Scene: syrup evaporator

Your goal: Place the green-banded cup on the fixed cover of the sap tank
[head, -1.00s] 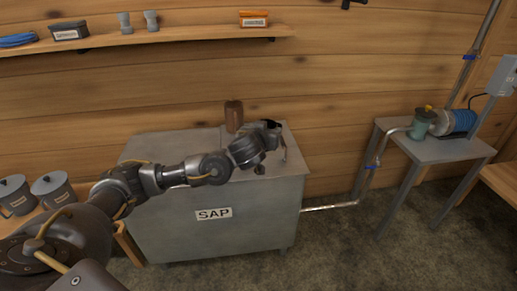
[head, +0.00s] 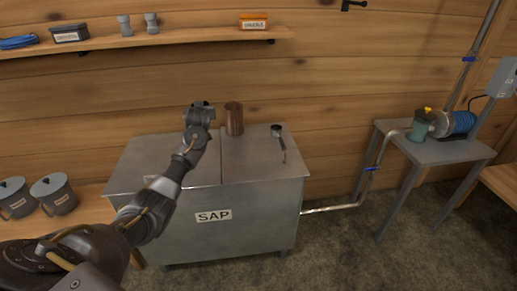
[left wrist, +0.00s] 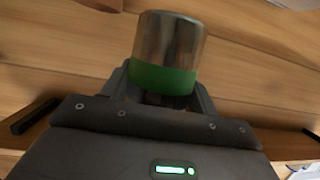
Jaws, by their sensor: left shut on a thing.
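The green-banded cup (left wrist: 168,45), a metal cup with a green band, is between the fingers of my left gripper (left wrist: 160,92) in the left wrist view. In the head view my left gripper (head: 200,106) is raised over the back of the sap tank, and hides the cup. The sap tank (head: 250,222) is a grey metal box labelled SAP. A seam splits its top into a left part (head: 145,165) and a right part (head: 255,150); the picture does not label which is the fixed cover. My right gripper is out of view.
A brown copper-coloured vessel (head: 234,119) stands at the back of the tank top, near the seam. A dark ladle-like tool (head: 279,135) lies on the right part. The front of the right part is clear. Two grey lidded mugs (head: 53,194) stand left of the tank.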

